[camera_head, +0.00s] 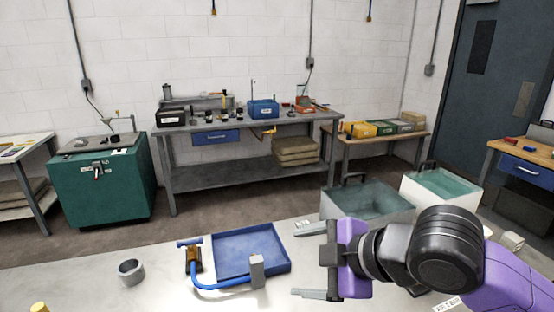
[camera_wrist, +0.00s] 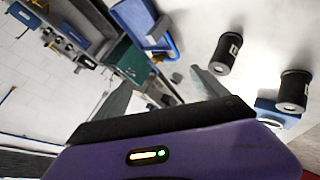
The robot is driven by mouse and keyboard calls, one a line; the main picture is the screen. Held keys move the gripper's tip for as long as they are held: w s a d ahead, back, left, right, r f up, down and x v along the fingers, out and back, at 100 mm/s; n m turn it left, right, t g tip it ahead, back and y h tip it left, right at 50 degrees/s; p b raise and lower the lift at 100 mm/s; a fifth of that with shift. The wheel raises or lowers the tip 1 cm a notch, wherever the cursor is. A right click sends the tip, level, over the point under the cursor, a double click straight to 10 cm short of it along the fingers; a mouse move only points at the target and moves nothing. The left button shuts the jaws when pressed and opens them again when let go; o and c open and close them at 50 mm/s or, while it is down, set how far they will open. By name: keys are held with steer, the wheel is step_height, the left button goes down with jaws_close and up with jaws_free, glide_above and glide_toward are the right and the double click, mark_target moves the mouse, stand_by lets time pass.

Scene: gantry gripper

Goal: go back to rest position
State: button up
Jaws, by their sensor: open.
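My gripper (camera_head: 309,261) is at the right of the head view, above the near table. Its two grey fingers point left and stand wide apart, with nothing visible between them. The purple gripper body also fills the bottom of the wrist view. The fingers are to the right of a blue tray (camera_head: 248,244) and a small grey block (camera_head: 257,270), apart from both in the picture. A blue curved tube with a brass-coloured end (camera_head: 194,262) lies along the tray's left and front side.
A grey ring (camera_head: 131,271) stands on the near table (camera_head: 70,290). Two black cylinders (camera_wrist: 225,54) show in the wrist view. Two water-filled tanks (camera_head: 368,200) stand behind my arm. A green cabinet (camera_head: 103,188) and a workbench (camera_head: 250,125) line the back wall.

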step_height(320, 180, up, 16)
steer(key=a+m+t+y, duration=0.2)
steer(key=m+t+y, duration=0.4)
steer(key=m+t, duration=0.25)
steer(key=s+d+f+m+t+h, duration=0.6)
steer(key=s+d+f+m+h, duration=0.8)
steer(key=d+m+h, duration=0.15)
steer(key=s+f+n+g+y, duration=0.1)
steer(key=s+f+n+g, duration=0.1)
steer(key=s+f, duration=0.6)
steer(key=s+d+f+n+g+y, duration=0.1)
steer(key=s+f+g, duration=0.4)
steer(key=s, duration=1.1)
step_height(320, 180, down, 4)
steer(key=shift+s+d+r+n, duration=0.15)
steer(key=shift+s+d+n, duration=0.15)
steer(key=shift+n, duration=0.4)
